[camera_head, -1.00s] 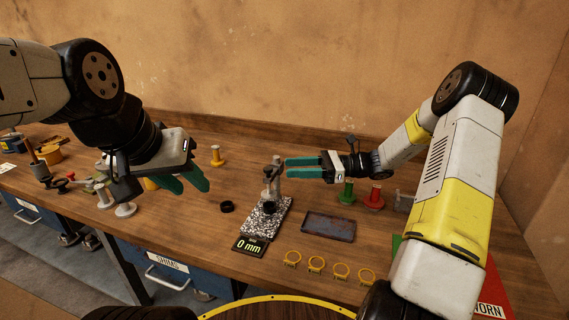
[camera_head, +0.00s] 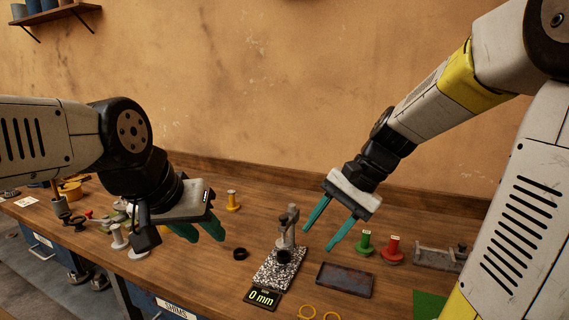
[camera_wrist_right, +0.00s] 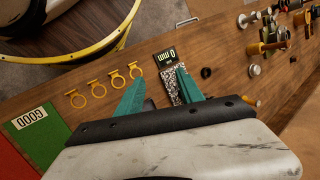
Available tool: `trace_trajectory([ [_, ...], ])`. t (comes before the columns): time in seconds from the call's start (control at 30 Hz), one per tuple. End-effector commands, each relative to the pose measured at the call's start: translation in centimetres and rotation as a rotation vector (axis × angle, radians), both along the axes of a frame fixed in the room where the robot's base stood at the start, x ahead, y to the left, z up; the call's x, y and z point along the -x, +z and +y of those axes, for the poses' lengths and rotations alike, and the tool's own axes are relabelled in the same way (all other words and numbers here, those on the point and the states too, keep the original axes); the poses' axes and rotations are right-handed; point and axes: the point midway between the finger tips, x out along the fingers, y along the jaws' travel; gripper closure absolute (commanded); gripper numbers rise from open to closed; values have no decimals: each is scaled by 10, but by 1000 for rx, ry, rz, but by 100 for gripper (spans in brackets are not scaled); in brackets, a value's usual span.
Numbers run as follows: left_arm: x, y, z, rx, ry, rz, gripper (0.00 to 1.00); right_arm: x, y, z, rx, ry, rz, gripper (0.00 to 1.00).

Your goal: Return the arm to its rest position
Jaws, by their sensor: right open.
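My right gripper (camera_head: 318,239) is open and empty, held above the bench right of the gauge stand, with its teal fingers pointing down and to the left. In the right wrist view its fingers (camera_wrist_right: 160,75) are apart with nothing between them. My left gripper (camera_head: 207,237) hangs over the left part of the bench. Its two teal fingers look apart, with nothing seen between them. The gauge stand (camera_head: 285,228) is on a speckled plate, and its display (camera_head: 263,297) reads 0 mm.
A black ring (camera_head: 240,254) lies left of the stand, and a dark tray (camera_head: 345,280) lies right of it. Green (camera_head: 365,243) and red (camera_head: 392,250) spools and a grey fixture (camera_head: 438,258) stand further right. Yellow rings (camera_wrist_right: 99,90) lie along the front. A yellow spool (camera_head: 233,201) stands behind.

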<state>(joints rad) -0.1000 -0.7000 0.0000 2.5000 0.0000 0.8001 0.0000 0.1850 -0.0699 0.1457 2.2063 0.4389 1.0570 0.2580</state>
Motion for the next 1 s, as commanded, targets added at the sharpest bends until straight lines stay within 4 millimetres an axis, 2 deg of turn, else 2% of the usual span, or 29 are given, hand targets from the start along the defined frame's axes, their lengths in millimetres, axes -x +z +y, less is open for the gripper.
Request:
trace_trajectory([
  [0.03, 0, 0, 0, 0, 0, 0, 64, 13, 9, -6, 60, 48, -88, 56],
  [0.2, 0, 0, 0, 0, 0, 0, 64, 45, 30, -29, 243, 202, -358, 56],
  [0.4, 0, 0, 0, 0, 0, 0, 64, 70, 47, -52, 399, 339, -606, 56],
  [0.6, 0, 0, 0, 0, 0, 0, 64, 78, 52, -61, 464, 395, -708, 56],
  [1.0, 0, 0, 0, 0, 0, 0, 64, 79, 53, -62, 467, 399, -713, 56],
])
